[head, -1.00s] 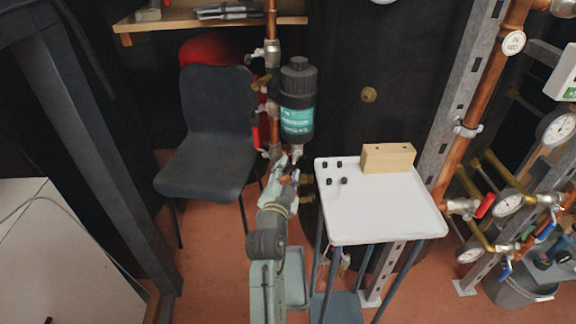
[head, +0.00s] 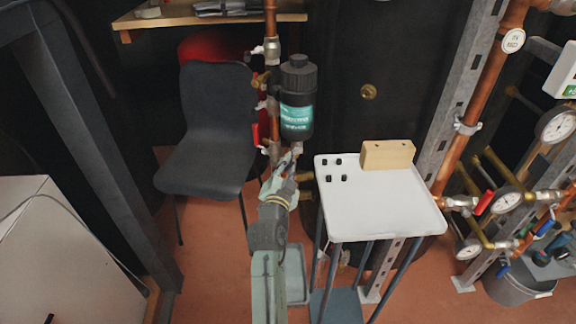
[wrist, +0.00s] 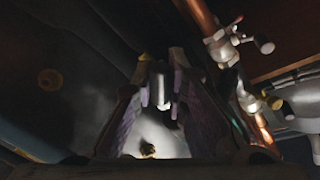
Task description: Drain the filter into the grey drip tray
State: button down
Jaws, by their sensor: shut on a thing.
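The filter (head: 297,115) is a black canister with a teal label, upright on the copper pipework in the head view. My gripper (head: 293,158) is at its lower end, reaching up from below. In the wrist view my gripper (wrist: 162,85) has its two fingers around a small pale fitting (wrist: 161,98) at the filter's underside, and it is shut on it. The fingers hide part of the fitting. The grey drip tray (head: 299,292) lies low, near the floor beneath the filter, partly hidden behind my arm. I cannot see any water flowing or in the tray.
A white-topped trolley (head: 385,215) stands close on the right, with a wooden block (head: 387,155) and several small black pieces. A dark chair (head: 212,120) is at the left. Pipes with red-handled valves (head: 256,134) run beside the filter.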

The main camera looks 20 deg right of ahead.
jog(key=shift+a, duration=0.1)
dwell(0.4)
jog(key=shift+w+a+r+m+y+b, duration=0.1)
jog(key=shift+a+r+m+y+b, duration=0.05)
jog(key=shift+m+b, duration=0.3)
jog(key=shift+w+a+r+m+y+b, duration=0.15)
jog(key=shift+m+b, duration=0.1)
jog(key=shift+m, duration=0.3)
jog(key=shift+a+r+m+g, duration=0.1)
jog(key=shift+r+m+g, duration=0.15)
jog(key=shift+m, duration=0.35)
jog(key=shift+a+r+m+g, duration=0.1)
jog(key=shift+r+m+g, duration=0.1)
jog(key=shift+m, duration=0.4)
jog(key=m, duration=0.1)
jog(key=r+m+y, duration=0.1)
jog(key=shift+a+r+m, duration=0.1)
jog(key=shift+a+m, duration=0.1)
jog(key=shift+m, duration=0.1)
jog(key=shift+r+m+y, duration=0.35)
jog(key=shift+m+y, duration=0.15)
jog(key=shift+m, duration=0.3)
jog(key=shift+p, duration=0.3)
jog(key=c, duration=1.6)
grip_release()
